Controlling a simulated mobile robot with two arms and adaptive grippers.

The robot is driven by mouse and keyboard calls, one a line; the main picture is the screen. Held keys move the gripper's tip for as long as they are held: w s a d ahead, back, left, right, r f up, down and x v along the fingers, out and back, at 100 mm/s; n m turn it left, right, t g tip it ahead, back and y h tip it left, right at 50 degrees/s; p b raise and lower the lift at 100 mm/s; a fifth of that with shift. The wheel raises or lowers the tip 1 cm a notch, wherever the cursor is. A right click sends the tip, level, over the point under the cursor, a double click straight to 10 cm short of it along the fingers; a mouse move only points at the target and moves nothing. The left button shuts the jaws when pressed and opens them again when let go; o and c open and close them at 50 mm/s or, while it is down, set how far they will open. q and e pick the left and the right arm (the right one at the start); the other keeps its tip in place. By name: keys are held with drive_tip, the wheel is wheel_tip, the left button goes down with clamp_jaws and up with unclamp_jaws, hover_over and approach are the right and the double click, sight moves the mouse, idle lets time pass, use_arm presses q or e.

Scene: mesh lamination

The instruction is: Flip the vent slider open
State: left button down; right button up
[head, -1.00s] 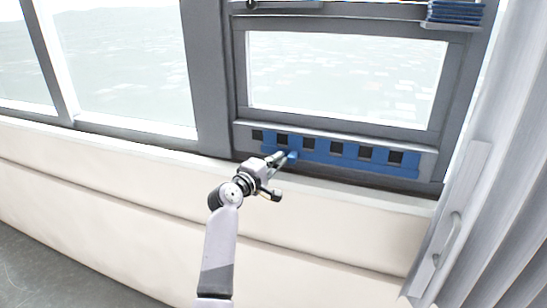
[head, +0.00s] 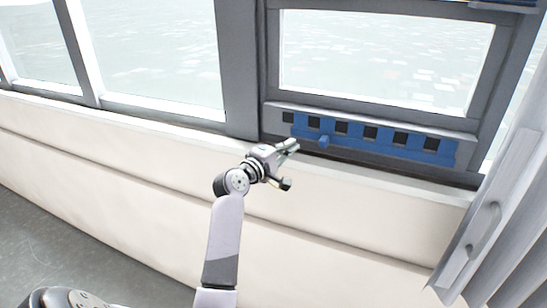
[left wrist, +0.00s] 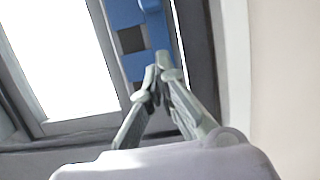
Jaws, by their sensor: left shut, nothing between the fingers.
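The blue vent slider (head: 385,143) lies along the grey vent strip under the right window. Several dark square openings show along it, and a blue knob (head: 323,142) sticks out near its left end. My left gripper (head: 293,147) is shut and empty, just left of the knob with a small gap in the head view. In the left wrist view the shut fingertips (left wrist: 162,68) are close to the blue slider (left wrist: 122,14); I cannot tell whether they touch it. My right gripper is not in view.
A grey window frame (head: 238,70) surrounds the vent. A cream wall panel (head: 120,165) runs below the windows. A pale panel with a handle (head: 483,232) stands at the right. The space before the cream panel, left of my arm, is clear.

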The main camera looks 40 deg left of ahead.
use_arm(q)
drive_tip(key=s+b, duration=0.1)
drive_tip(key=s, duration=0.5)
drive_tip(key=shift+a, duration=0.25)
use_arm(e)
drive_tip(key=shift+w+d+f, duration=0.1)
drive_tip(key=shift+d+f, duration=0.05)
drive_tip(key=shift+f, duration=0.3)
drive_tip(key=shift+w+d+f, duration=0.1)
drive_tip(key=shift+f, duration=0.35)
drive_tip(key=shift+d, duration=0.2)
